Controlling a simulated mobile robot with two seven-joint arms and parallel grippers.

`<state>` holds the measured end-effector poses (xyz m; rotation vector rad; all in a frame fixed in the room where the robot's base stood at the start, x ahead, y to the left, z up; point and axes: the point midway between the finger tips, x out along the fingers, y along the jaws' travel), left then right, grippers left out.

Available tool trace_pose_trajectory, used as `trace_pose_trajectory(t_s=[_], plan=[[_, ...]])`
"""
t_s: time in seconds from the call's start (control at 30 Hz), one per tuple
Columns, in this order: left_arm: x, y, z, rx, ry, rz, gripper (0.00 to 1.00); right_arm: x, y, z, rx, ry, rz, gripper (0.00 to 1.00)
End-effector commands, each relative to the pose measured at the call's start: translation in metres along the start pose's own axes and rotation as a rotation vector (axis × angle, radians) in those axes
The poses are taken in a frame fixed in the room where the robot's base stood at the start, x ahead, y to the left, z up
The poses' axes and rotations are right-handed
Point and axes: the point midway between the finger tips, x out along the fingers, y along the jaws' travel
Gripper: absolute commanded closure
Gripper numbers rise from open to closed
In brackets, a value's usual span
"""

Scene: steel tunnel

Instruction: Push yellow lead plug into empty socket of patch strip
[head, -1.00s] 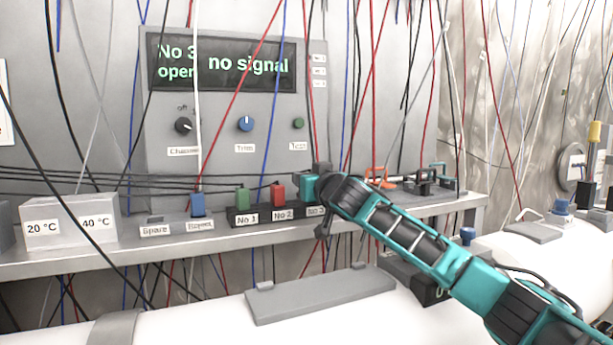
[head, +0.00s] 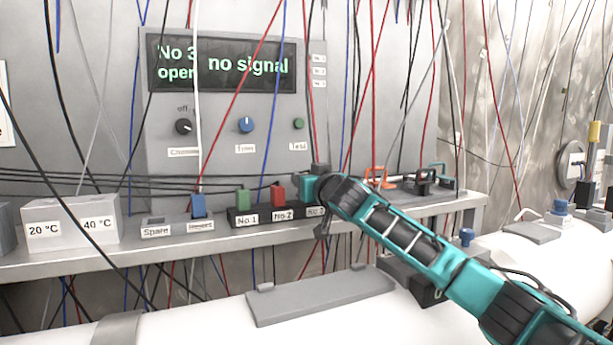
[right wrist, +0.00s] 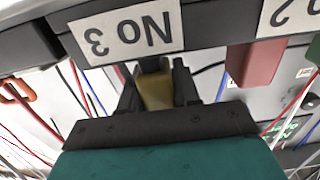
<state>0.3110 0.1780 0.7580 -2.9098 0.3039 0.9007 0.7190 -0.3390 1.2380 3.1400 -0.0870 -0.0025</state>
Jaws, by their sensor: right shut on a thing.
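The patch strip (head: 265,218) is a dark block on the grey shelf, labelled No 1, No 2 and No 3. A green plug (head: 243,198) stands at No 1 and a red plug (head: 278,194) at No 2. My right gripper (head: 316,182) is at the No 3 end, its arm coming from the lower right. In the right wrist view my right gripper (right wrist: 156,88) is shut on the yellow lead plug (right wrist: 155,90), whose far end meets the strip beside the No 3 label (right wrist: 126,30). How deep it sits is hidden. My left gripper is not in view.
The display (head: 223,65) reads "No 3 open" and "no signal". A block with a blue plug (head: 198,205) stands left of the strip. Orange-handled and dark clamps (head: 420,183) are to the right on the shelf. Thin hanging cables cross the whole space.

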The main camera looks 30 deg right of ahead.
Motion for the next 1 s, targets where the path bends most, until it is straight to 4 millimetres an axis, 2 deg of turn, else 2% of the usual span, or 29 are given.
trace_pose_trajectory(t_s=[0.03,1.0], plan=[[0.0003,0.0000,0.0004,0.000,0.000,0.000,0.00,0.0008,0.0018,0.0045,-0.001,-0.007,0.004,0.98],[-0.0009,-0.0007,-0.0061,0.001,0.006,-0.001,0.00,0.0011,0.0045,0.0040,-0.002,-0.005,0.006,0.98]])
